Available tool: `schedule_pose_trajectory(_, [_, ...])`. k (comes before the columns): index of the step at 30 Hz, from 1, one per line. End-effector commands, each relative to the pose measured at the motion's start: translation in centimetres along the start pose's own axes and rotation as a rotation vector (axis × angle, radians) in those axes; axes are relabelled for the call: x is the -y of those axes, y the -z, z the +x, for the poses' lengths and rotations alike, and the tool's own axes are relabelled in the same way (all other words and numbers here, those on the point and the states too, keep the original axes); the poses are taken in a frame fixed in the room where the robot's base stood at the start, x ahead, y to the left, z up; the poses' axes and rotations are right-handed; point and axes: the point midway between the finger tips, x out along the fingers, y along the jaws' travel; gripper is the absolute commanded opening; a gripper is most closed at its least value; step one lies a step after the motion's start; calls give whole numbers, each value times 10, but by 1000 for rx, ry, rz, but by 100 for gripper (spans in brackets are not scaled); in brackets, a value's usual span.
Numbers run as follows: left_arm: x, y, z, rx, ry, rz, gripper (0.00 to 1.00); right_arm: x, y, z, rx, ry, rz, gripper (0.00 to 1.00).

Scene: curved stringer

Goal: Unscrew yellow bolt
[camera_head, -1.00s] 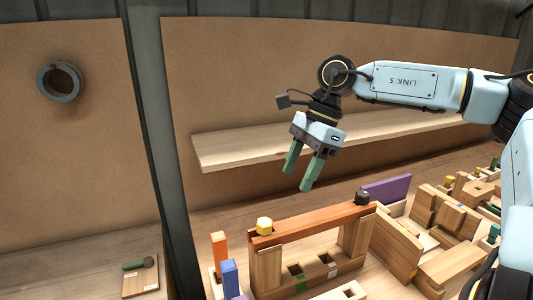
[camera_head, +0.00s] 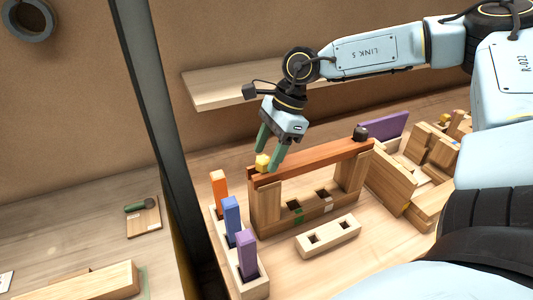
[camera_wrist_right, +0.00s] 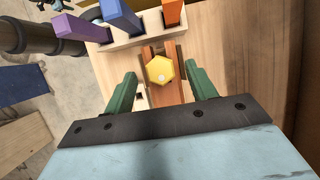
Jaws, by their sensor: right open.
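The yellow bolt (camera_head: 262,162) has a hexagonal head and sits on the left end of the reddish wooden beam (camera_head: 318,155). The beam rests across two upright wooden posts. My right gripper (camera_head: 268,158) is open, with its green fingers at the bolt's end of the beam. In the right wrist view the yellow bolt (camera_wrist_right: 160,69) shows between and just beyond the open fingers (camera_wrist_right: 160,80), with a gap on both sides. The gripper does not hold it. A black bolt (camera_head: 361,133) sits on the beam's right end. My left gripper is not seen.
Orange (camera_head: 219,192), blue (camera_head: 232,218) and purple (camera_head: 247,250) pegs stand in a wooden holder left of the structure. A loose block with two holes (camera_head: 328,237) lies in front. Wooden blocks crowd the right. A shelf (camera_head: 225,88) runs behind.

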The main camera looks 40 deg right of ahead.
Motion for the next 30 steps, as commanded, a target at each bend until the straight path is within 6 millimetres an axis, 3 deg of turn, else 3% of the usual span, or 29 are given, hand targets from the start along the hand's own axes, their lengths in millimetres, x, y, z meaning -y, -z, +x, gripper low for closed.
schedule_pose_trajectory(6, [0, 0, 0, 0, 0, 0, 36, 0, 0, 12, 0, -1, 0, 56])
schedule_pose_trajectory(14, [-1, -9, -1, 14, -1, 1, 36, 0, 0, 12, 1, 0, 0, 56])
schedule_pose_trajectory(26, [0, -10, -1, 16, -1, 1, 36, 0, 0, 12, 1, 0, 0, 5])
schedule_pose_trajectory(30, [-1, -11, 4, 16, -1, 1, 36, 0, 0, 13, -1, -9, -23, 3])
